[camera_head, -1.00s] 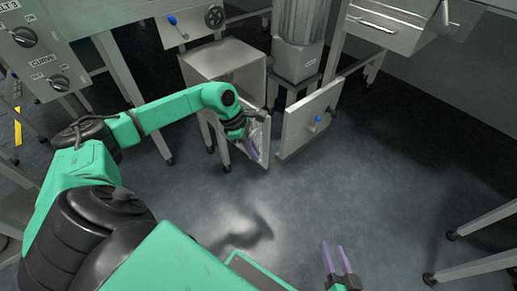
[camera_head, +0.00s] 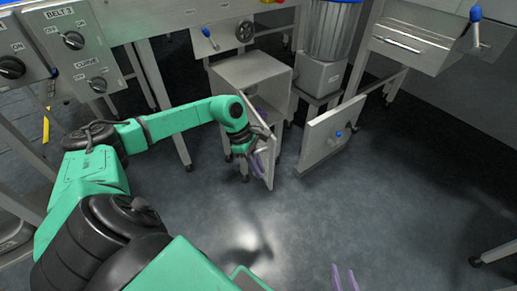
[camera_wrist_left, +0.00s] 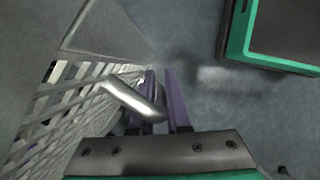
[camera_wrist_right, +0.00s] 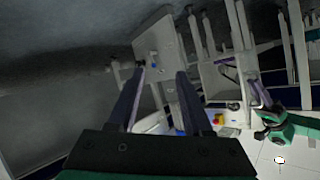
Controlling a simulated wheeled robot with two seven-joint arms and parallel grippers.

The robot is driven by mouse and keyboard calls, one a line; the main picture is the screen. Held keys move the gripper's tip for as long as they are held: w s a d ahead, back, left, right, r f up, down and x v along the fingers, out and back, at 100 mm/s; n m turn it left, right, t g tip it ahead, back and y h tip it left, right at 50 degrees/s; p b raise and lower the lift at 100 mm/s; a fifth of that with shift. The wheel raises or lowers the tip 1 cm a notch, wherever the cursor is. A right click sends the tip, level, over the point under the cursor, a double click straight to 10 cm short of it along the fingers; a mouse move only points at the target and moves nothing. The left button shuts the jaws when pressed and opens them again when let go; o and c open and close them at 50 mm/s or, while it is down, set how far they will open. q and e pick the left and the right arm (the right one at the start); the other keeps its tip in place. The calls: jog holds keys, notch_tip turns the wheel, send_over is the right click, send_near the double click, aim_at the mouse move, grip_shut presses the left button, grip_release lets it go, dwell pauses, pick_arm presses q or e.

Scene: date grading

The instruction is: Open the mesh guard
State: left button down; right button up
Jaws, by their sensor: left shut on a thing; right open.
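The mesh guard (camera_wrist_left: 62,112) fills the left side of the left wrist view as a pale lattice panel with a bent metal handle (camera_wrist_left: 128,93). In the head view the guard (camera_head: 267,172) stands swung out at the front of a grey metal cabinet (camera_head: 250,70), partly hidden by my left arm. My left gripper (camera_head: 257,163) is at the guard, its purple fingers (camera_wrist_left: 164,98) shut on the handle. My right gripper (camera_head: 345,280) is open and empty at the bottom of the head view, away from the guard.
A grey panel with a blue knob (camera_head: 330,143) stands right of the guard. A cylindrical machine (camera_head: 322,70) is behind it. Control boxes (camera_head: 80,40) are at the left. A metal drawer unit (camera_head: 420,40) is at upper right. The floor in front is clear.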

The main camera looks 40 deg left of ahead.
pick_arm(q)
jog(key=c, duration=1.2)
grip_release()
jog(key=shift+o, duration=0.2)
jog(key=p+v, duration=0.3)
jog(key=v, duration=1.1)
jog(key=shift+r+p, duration=0.3)
jog(key=shift+p, duration=0.05)
pick_arm(e)
jog(key=r, duration=0.1)
jog(key=d+r+g, duration=0.1)
jog(key=r+g+h, duration=0.1)
jog(key=shift+w+d+r+n, duration=0.15)
jog(key=shift+d+r+n, duration=0.15)
jog(key=shift+d, duration=0.1)
pick_arm(q)
jog(key=shift+a, duration=0.1)
pick_arm(e)
jog(key=shift+f, duration=0.1)
